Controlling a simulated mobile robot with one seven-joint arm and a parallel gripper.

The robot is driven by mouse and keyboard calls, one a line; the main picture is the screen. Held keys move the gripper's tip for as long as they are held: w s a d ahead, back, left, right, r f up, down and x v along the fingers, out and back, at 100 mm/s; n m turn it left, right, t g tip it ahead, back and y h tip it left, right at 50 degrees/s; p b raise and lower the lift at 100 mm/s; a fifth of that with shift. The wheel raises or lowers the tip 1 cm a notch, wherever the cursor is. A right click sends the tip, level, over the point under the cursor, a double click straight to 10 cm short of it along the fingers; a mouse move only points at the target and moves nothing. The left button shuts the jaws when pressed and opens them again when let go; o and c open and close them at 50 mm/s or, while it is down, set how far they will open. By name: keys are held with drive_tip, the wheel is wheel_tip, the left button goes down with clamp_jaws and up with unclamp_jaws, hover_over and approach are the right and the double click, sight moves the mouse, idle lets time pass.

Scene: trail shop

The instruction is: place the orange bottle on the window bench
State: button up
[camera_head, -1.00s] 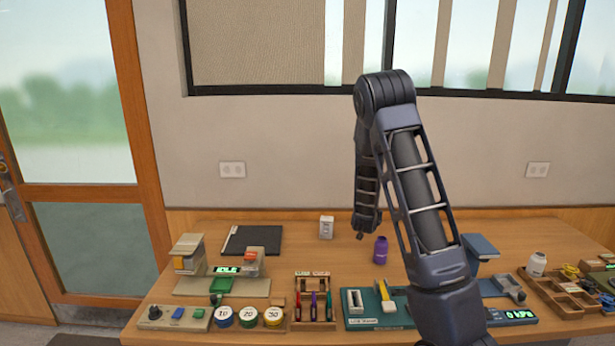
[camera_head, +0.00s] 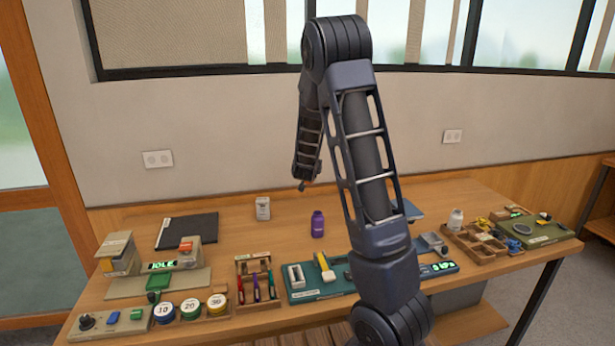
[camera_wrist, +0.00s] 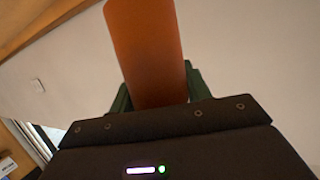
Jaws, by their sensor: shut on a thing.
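The orange bottle (camera_wrist: 145,45) stands up between the dark green fingers of my gripper (camera_wrist: 160,92) in the wrist view. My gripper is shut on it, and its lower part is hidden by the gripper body. In the head view my arm rises in front of a long wooden bench (camera_head: 270,236) below the window. The bottle and the gripper's fingers cannot be made out there. I cannot tell whether this bench is the window bench.
The bench holds a purple bottle (camera_head: 318,224), a white box (camera_head: 263,208), a black pad (camera_head: 187,231), a pen rack (camera_head: 257,281), a white bottle (camera_head: 455,219) and a wooden tray (camera_head: 478,243). Clear wood shows at the back.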

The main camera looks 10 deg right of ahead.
drive_tip(key=s+d+r+m+g+h, duration=0.1)
drive_tip(key=s+d+m+g+h, duration=0.15)
drive_tip(key=d, duration=0.95)
drive_tip(key=s+d+r+m+g+h, duration=0.15)
drive_tip(key=d+m+h, duration=0.25)
drive_tip(key=d, duration=0.7)
drive_tip(key=s+d+m+g+h, duration=0.25)
drive_tip(key=s+d, duration=0.35)
drive_tip(key=d, duration=0.3)
drive_tip(key=s+d+m+g+h, duration=0.1)
drive_tip(key=s+d+m+g, duration=0.1)
drive_tip(key=s+d+g, duration=0.35)
drive_tip(key=s+d+f+m+g+y, duration=0.1)
drive_tip(key=s+d+m+g, duration=0.2)
drive_tip(key=s+d, duration=0.5)
drive_tip(key=s+d+m+g, duration=0.4)
drive_tip(key=s+d, duration=0.1)
drive_tip(key=s, duration=0.6)
drive_tip(key=s+d+f+m+g+y, duration=0.1)
drive_tip(key=s+d+m+g, duration=0.2)
drive_tip(key=s+d, duration=0.5)
drive_tip(key=shift+s+a+f, duration=0.3)
drive_tip(key=shift+f, duration=2.7)
drive_tip(key=shift+s+a+f, duration=0.3)
drive_tip(key=shift+s+f, duration=0.05)
drive_tip(key=shift+f, duration=2.6)
drive_tip(key=shift+s+a+f, duration=0.3)
drive_tip(key=shift+f, duration=2.7)
drive_tip(key=shift+f, duration=0.35)
